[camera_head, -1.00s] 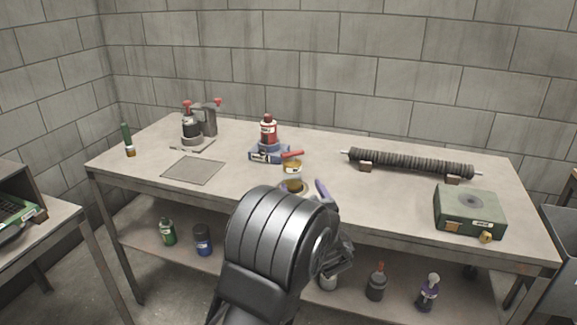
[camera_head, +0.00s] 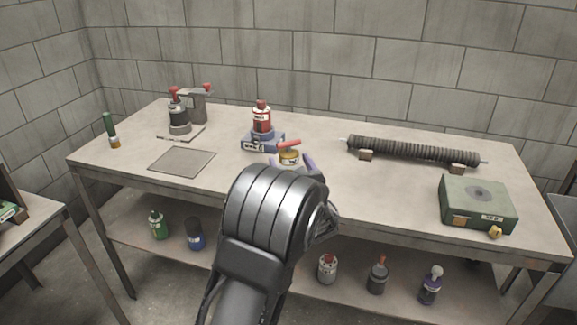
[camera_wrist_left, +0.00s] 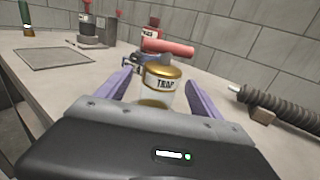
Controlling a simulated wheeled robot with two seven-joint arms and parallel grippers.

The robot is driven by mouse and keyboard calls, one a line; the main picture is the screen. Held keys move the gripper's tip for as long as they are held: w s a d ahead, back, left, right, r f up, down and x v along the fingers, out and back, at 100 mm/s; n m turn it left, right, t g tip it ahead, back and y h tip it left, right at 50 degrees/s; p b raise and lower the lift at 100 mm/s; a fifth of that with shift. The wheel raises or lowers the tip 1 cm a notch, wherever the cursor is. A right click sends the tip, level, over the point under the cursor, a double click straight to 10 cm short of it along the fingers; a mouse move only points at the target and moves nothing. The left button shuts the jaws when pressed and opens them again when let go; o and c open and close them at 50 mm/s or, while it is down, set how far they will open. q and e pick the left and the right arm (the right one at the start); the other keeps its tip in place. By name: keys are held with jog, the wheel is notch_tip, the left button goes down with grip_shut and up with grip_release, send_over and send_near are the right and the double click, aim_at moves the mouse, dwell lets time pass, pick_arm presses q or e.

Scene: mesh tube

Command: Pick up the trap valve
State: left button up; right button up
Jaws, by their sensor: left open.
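The trap valve (camera_wrist_left: 160,83) is a clear and brass cylinder labelled TRAP with a red lever handle on top. It stands on the table (camera_head: 340,195) in front of the red bottle. In the head view the valve (camera_head: 289,157) shows just beyond my left gripper (camera_head: 290,165), whose arm hides the spot below it. In the left wrist view the two purple fingers of my left gripper (camera_wrist_left: 163,98) are open, one on each side of the valve. The housing hides its base, and I cannot tell whether the fingers touch it. My right gripper is not in view.
A red bottle (camera_head: 262,118) on a blue stand is close behind the valve. A ribbed dark tube (camera_head: 412,151) lies to the right, with a green box (camera_head: 478,203) in front of it. A flat mesh sheet (camera_head: 183,161) lies left on clear tabletop.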

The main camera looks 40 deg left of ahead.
pick_arm(q)
jog(key=shift+x, duration=2.65)
grip_shut()
jog(key=shift+r, duration=0.1)
notch_tip(320, 180, up, 10)
jog(key=p, duration=0.1)
